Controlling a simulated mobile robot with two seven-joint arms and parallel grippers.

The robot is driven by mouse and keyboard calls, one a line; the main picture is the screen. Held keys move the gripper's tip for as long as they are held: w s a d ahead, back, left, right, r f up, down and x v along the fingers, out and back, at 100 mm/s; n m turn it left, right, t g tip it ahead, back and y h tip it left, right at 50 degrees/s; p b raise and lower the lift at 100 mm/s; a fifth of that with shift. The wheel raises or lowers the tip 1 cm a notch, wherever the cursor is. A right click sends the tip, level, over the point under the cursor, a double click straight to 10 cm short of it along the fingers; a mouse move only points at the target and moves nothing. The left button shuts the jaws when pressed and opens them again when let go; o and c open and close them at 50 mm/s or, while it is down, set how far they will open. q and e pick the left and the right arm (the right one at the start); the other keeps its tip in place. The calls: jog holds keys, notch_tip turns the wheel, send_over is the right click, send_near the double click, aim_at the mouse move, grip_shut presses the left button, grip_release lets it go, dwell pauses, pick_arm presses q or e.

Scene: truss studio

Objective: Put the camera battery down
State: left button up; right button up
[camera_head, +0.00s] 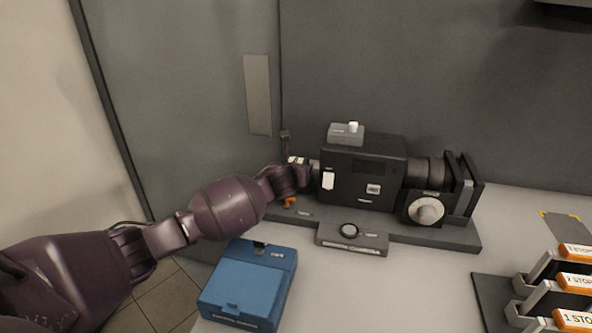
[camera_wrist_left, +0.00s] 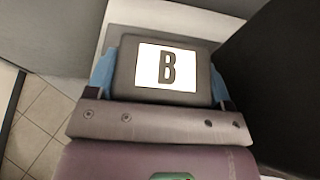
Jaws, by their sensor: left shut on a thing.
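The camera battery (camera_wrist_left: 167,72) is a dark grey block with a white label bearing a black B. My left gripper (camera_wrist_left: 163,82) is shut on it, with blue pads at both sides. In the head view the left gripper (camera_head: 302,175) is at the left end of the black camera (camera_head: 362,175), close to its body. The battery is mostly hidden there, and I cannot tell whether it touches the camera. My right gripper is not in view.
The camera stands on a dark base with a small control panel (camera_head: 352,239) in front. A blue case (camera_head: 247,285) sits at the table's front left, below my arm. A rack of orange-labelled filters (camera_head: 540,290) is at the right. The table (camera_head: 425,285) between them is clear.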

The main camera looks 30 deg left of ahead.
pick_arm(q)
jog(key=o, duration=1.1)
jog(key=shift+c, duration=0.2)
jog(key=shift+o, duration=1.1)
jog(key=p+v, duration=0.2)
jog(key=v, duration=0.9)
jog(key=shift+s+r, duration=0.1)
jog(key=shift+s+d+r, duration=0.1)
jog(key=shift+s, duration=0.25)
jog(key=shift+s, duration=0.1)
